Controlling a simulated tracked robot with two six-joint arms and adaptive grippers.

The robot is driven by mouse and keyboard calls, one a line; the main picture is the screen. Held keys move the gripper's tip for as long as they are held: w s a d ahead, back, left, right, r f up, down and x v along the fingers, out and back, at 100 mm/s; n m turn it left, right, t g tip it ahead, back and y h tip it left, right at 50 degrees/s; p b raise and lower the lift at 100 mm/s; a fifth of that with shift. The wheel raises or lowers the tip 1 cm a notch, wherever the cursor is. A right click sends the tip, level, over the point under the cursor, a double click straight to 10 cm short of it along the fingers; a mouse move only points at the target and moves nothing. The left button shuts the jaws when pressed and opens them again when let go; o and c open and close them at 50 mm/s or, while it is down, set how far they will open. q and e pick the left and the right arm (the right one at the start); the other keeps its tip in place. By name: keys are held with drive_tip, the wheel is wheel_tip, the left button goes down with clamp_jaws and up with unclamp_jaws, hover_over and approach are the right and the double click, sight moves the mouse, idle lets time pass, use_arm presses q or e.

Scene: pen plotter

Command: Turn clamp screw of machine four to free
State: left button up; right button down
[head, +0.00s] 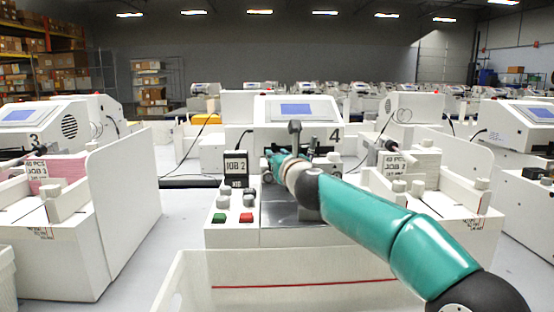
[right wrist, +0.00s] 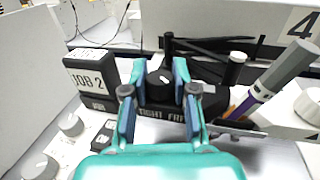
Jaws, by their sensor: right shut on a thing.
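Machine four (head: 262,135), a white plotter with a blue screen and the number 4, stands in the middle of the head view. Its clamp screw (right wrist: 160,80) is a black knob with a white mark, above a label (right wrist: 160,114) reading TIGHT and FR, the rest covered. My right gripper (right wrist: 156,84) has its blue fingers on both sides of the knob and is shut on it. In the head view my right gripper (head: 277,160) reaches the machine's front and hides the knob. My left gripper is not in view.
A JOB 2 sign (head: 236,165) stands left of the gripper. Green (head: 219,218) and red (head: 246,217) buttons and grey knobs sit in front. A pen (right wrist: 265,85) stands close right of the fingers. A white tray (head: 300,270) with a red line is nearest me.

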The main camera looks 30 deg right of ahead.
drive_tip(key=shift+r, duration=0.1)
drive_tip(key=c, duration=0.9)
unclamp_jaws()
drive_tip(key=v, duration=1.2)
